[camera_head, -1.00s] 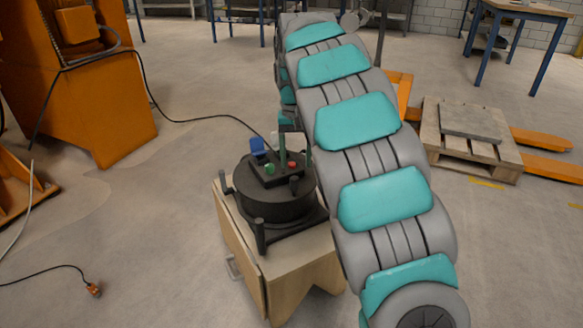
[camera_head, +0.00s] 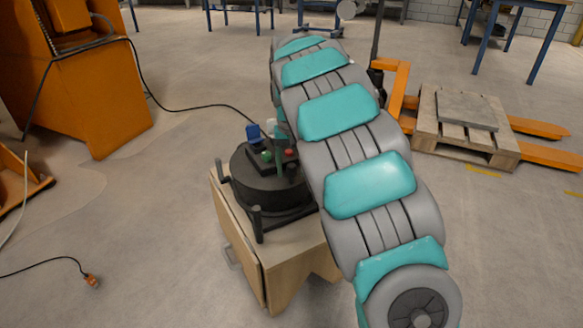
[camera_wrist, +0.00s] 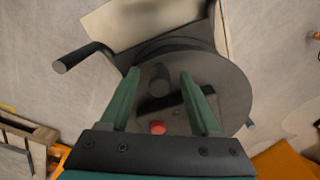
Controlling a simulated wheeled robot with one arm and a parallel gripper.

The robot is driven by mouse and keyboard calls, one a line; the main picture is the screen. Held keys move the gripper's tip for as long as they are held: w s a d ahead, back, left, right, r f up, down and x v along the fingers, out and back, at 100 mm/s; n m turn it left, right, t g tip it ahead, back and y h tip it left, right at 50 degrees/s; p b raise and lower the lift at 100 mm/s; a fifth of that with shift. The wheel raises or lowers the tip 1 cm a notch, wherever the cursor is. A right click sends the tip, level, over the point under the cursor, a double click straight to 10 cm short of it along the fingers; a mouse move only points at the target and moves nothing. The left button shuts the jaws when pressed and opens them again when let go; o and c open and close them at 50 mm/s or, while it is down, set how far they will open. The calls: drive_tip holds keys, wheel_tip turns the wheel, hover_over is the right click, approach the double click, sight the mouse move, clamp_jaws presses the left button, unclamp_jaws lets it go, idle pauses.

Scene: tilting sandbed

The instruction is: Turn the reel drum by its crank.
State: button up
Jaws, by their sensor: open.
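The black reel drum (camera_head: 265,190) sits on top of a small wooden cabinet in the head view. It also shows as a dark round disc in the wrist view (camera_wrist: 232,88). My gripper (camera_wrist: 159,74) is open above the drum, its two green fingers pointing at it. A short dark upright knob (camera_wrist: 158,80), which looks like the crank's grip, shows between the fingers; I see no finger closed on it. In the head view my arm hides most of the gripper and the drum's right side.
Black posts (camera_head: 256,222) stand at the drum's edge. A blue socket (camera_head: 254,133) and red button (camera_wrist: 158,128) sit on top. The wooden cabinet (camera_head: 236,235) stands on open floor. A black cable (camera_head: 190,108) runs left to an orange machine (camera_head: 100,95). A pallet (camera_head: 470,145) lies right.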

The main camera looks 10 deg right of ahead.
drive_tip(key=shift+c, duration=0.2)
clamp_jaws()
idle(1.1)
